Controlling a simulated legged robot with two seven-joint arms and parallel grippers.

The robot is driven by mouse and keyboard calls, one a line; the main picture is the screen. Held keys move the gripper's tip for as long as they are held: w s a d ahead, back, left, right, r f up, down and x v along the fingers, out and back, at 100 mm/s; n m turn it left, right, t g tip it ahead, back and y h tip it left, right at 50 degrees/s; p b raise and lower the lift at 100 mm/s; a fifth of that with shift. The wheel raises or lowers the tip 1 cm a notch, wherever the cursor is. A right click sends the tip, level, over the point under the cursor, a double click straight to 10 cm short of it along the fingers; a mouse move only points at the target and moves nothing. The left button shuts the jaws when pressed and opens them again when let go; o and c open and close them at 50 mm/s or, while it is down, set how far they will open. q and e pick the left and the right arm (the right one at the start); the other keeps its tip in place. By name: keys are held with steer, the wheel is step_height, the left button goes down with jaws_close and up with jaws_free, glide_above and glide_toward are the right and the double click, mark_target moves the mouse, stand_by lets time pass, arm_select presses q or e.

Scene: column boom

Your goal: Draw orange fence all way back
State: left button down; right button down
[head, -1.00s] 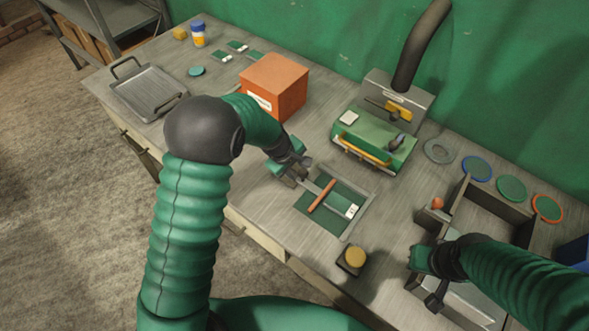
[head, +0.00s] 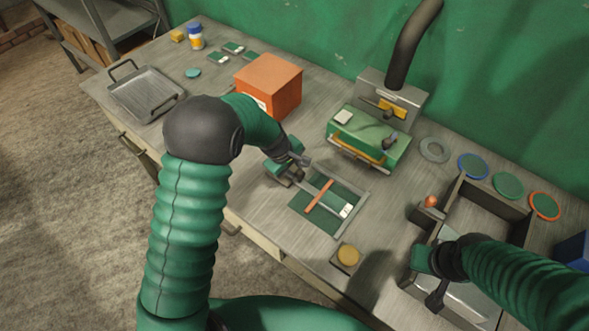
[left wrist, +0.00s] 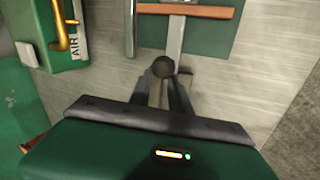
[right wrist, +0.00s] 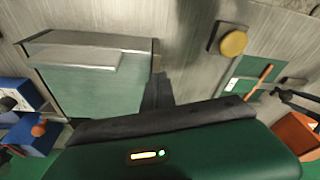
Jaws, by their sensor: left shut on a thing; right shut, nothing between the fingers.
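The orange fence (head: 319,196) is a thin bar lying across a green mat (head: 331,216) in a framed board on the bench. A grey strip crosses under it, with a white label (head: 346,211) on the far side. In the left wrist view the fence (left wrist: 185,11) joins a grey bar (left wrist: 175,42) ending in a dark round knob (left wrist: 163,67). My left gripper (head: 297,162) is shut on the knob, at the end of the board away from the label. My right gripper (right wrist: 158,95) is shut and empty, over the grey open-topped bin; its fingertips are partly hidden in the head view.
A green press (head: 368,140) with a hose and an orange box (head: 268,85) stand behind the board. A yellow button (head: 348,255) is near the front edge. The grey bin (head: 497,215) and several round discs are at right. A metal tray (head: 147,92) is far left.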

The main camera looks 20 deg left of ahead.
arm_select(q)
steer(key=shift+s+d+f, duration=0.35)
steer(key=shift+s+d, duration=0.15)
steer(key=shift+d, duration=0.1)
steer(key=shift+w+a+g, duration=0.2)
steer(key=shift+a+g, duration=0.1)
steer(key=shift+a, duration=0.25)
stand_by(0.6)
steer(key=c, duration=1.3)
jaws_free()
steer(key=shift+r, duration=0.15)
steer(key=shift+o, duration=1)
steer(key=shift+r, duration=0.15)
steer(key=shift+w, duration=0.1)
steer(key=v, duration=1.6)
steer(key=shift+s+a+r, duration=0.25)
steer(key=shift+s, duration=0.05)
